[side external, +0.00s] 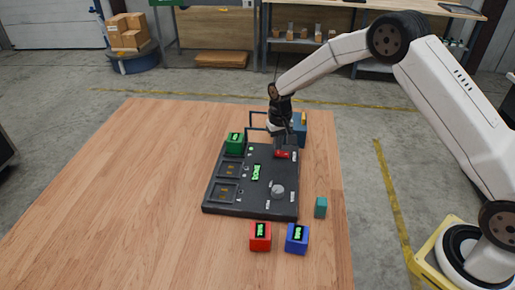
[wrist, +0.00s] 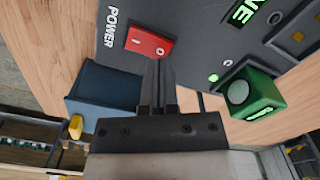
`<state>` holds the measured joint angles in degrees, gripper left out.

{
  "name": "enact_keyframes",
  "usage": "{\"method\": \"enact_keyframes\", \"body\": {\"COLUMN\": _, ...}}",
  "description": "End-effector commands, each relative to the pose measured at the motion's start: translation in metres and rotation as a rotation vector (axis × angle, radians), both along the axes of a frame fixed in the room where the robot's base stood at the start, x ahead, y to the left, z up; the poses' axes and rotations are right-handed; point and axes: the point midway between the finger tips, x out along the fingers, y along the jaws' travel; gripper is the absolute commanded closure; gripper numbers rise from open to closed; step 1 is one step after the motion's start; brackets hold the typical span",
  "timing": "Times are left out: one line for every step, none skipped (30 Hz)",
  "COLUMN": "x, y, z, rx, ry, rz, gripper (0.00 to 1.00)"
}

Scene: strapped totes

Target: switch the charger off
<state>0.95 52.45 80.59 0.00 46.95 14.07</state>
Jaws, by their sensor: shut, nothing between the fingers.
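The charger is a dark panel (side external: 240,194) lying on the wooden table. Its red power switch (side external: 282,155) is at the far right part of the panel. In the wrist view the red switch (wrist: 148,41) sits beside the white word POWER and bears white marks. My gripper (side external: 285,141) is over the far right edge of the panel, close to the switch. In the wrist view my gripper (wrist: 159,64) has its fingers together and empty, with the tips just below the switch. I cannot tell whether they touch it. A lit green display (side external: 256,172) is on the panel.
A green block (side external: 235,143) is at the panel's far left, and a blue bin (wrist: 105,88) stands behind the panel beside my gripper. The table's left side is clear.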

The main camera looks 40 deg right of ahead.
Motion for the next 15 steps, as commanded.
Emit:
{"method": "enact_keyframes", "body": {"x": 0.0001, "y": 0.0000, "z": -0.0007, "rx": 0.000, "ry": 0.000, "rz": 0.000, "gripper": 1.00}}
{"method": "enact_keyframes", "body": {"x": 0.0001, "y": 0.0000, "z": -0.0010, "rx": 0.000, "ry": 0.000, "rz": 0.000, "gripper": 1.00}}
{"method": "enact_keyframes", "body": {"x": 0.0001, "y": 0.0000, "z": -0.0014, "rx": 0.000, "ry": 0.000, "rz": 0.000, "gripper": 1.00}}
{"method": "enact_keyframes", "body": {"x": 0.0001, "y": 0.0000, "z": -0.0017, "rx": 0.000, "ry": 0.000, "rz": 0.000, "gripper": 1.00}}
{"method": "enact_keyframes", "body": {"x": 0.0001, "y": 0.0000, "z": -0.0020, "rx": 0.000, "ry": 0.000, "rz": 0.000, "gripper": 1.00}}
{"method": "enact_keyframes", "body": {"x": 0.0001, "y": 0.0000, "z": -0.0024, "rx": 0.000, "ry": 0.000, "rz": 0.000, "gripper": 1.00}}
{"method": "enact_keyframes", "body": {"x": 0.0001, "y": 0.0001, "z": -0.0027, "rx": 0.000, "ry": 0.000, "rz": 0.000, "gripper": 1.00}}
{"method": "enact_keyframes", "body": {"x": 0.0001, "y": 0.0000, "z": -0.0030, "rx": 0.000, "ry": 0.000, "rz": 0.000, "gripper": 1.00}}
{"method": "enact_keyframes", "body": {"x": 0.0001, "y": 0.0000, "z": -0.0034, "rx": 0.000, "ry": 0.000, "rz": 0.000, "gripper": 1.00}}
{"method": "enact_keyframes", "body": {"x": 0.0001, "y": 0.0000, "z": -0.0037, "rx": 0.000, "ry": 0.000, "rz": 0.000, "gripper": 1.00}}
{"method": "enact_keyframes", "body": {"x": 0.0001, "y": 0.0000, "z": -0.0040, "rx": 0.000, "ry": 0.000, "rz": 0.000, "gripper": 1.00}}
{"method": "enact_keyframes", "body": {"x": 0.0001, "y": 0.0000, "z": -0.0044, "rx": 0.000, "ry": 0.000, "rz": 0.000, "gripper": 1.00}}
{"method": "enact_keyframes", "body": {"x": 0.0001, "y": 0.0000, "z": -0.0048, "rx": 0.000, "ry": 0.000, "rz": 0.000, "gripper": 1.00}}
{"method": "enact_keyframes", "body": {"x": 0.0001, "y": 0.0001, "z": -0.0051, "rx": 0.000, "ry": 0.000, "rz": 0.000, "gripper": 1.00}}
{"method": "enact_keyframes", "body": {"x": 0.0001, "y": 0.0000, "z": -0.0055, "rx": 0.000, "ry": 0.000, "rz": 0.000, "gripper": 1.00}}
